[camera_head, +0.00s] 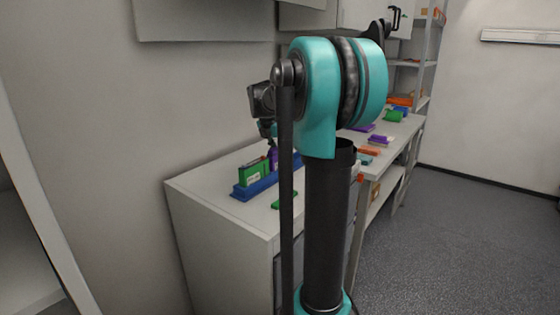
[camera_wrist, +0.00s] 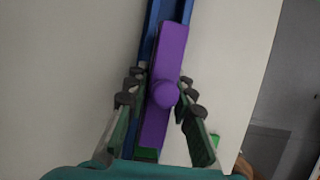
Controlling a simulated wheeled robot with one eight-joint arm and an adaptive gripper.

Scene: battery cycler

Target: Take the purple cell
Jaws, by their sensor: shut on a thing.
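The purple cell (camera_wrist: 168,58) is a long flat block with a round knob, seen from above in the wrist view. My gripper (camera_wrist: 160,92) has its fingers on both sides of the cell at the knob and is shut on it. A blue rack (camera_wrist: 151,20) lies under and beside the cell. In the head view the blue rack (camera_head: 256,188) stands on the white cabinet with a green cell (camera_head: 249,175) in it. A little of the purple cell (camera_head: 273,155) shows beside my arm, which hides much of it. I cannot tell whether the cell still touches the rack.
A small green piece (camera_head: 285,201) lies on the cabinet top (camera_head: 215,190) in front of the rack. Further along the worktops are purple, orange and green items (camera_head: 393,116). A wall is close behind the cabinet. The floor (camera_head: 460,230) at right is clear.

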